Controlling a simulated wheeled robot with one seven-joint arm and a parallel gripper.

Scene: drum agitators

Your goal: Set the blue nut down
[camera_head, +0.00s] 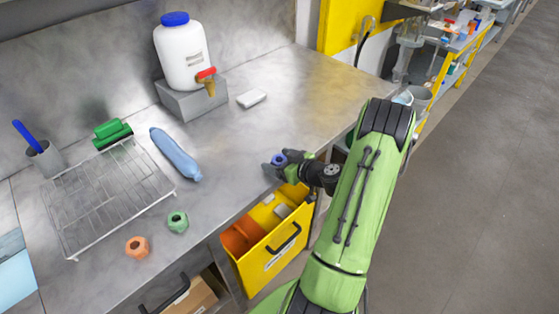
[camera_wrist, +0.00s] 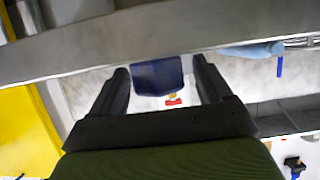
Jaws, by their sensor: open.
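The blue nut (camera_head: 279,159) is at the front edge of the grey counter (camera_head: 238,190), between the fingers of my gripper (camera_head: 276,164). In the wrist view the dark blue nut (camera_wrist: 157,76) sits between the two dark fingers of my gripper (camera_wrist: 160,70), with a narrow gap on each side. My gripper is open around it. I cannot tell whether the nut's underside touches the counter. An orange nut (camera_head: 137,247) and a green nut (camera_head: 177,221) stand on the counter to the left.
A wire rack (camera_head: 105,195), a blue bottle-like object (camera_head: 175,155) and a white canister (camera_head: 182,58) on a grey block (camera_head: 190,101) occupy the counter. An open yellow drawer (camera_head: 270,256) is below my gripper. The counter's right part is clear.

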